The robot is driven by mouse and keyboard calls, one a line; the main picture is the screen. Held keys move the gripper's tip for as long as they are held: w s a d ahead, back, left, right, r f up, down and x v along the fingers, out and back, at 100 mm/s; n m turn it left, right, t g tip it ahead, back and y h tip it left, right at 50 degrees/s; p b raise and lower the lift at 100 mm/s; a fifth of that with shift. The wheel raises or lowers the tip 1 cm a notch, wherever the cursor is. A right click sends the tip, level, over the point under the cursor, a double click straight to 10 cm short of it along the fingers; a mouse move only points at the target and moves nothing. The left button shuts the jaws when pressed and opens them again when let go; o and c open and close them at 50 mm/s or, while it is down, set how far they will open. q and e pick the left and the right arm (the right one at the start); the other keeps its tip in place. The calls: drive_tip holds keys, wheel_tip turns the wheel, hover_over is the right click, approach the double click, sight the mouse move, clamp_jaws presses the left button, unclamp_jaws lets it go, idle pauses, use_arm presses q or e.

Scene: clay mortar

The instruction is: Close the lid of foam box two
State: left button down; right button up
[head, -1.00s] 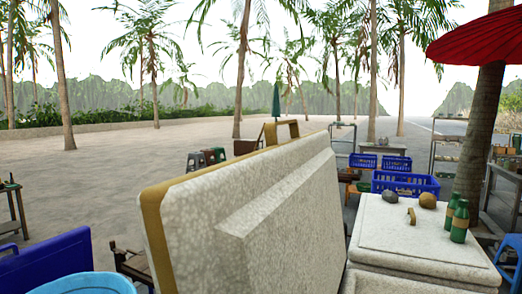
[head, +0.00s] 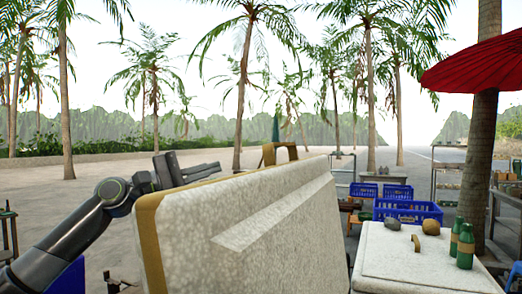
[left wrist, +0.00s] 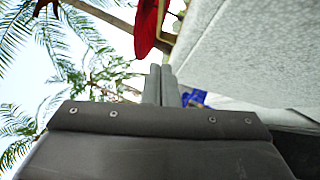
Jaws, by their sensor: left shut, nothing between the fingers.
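The pale speckled foam lid (head: 265,235) with a tan rim stands raised and open in the head view, with a tan handle (head: 280,150) on its upper edge. The lid's own box is out of view below, and no number shows on it. My left gripper (head: 212,168) is shut and empty, behind the lid's upper left edge. In the left wrist view its fingers (left wrist: 161,75) are together, and the pale lid surface (left wrist: 265,50) fills the upper right. I cannot tell whether they touch it. My right gripper is not in view.
A second foam box (head: 410,255) at right has its lid shut, with green bottles (head: 464,245), a yellow-brown round thing (head: 431,227) and a grey lump (head: 392,224) on top. Blue crates (head: 408,212) stand behind. Open sand lies beyond the lid.

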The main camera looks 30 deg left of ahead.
use_arm(q)
drive_tip(key=s+d+r+p+x, duration=0.1)
drive_tip(key=s+d+p+x, duration=0.1)
drive_tip(key=p+x, duration=0.7)
drive_tip(key=x, duration=0.3)
drive_tip(key=shift+p, duration=0.4)
drive_tip(key=shift+w+f, duration=0.1)
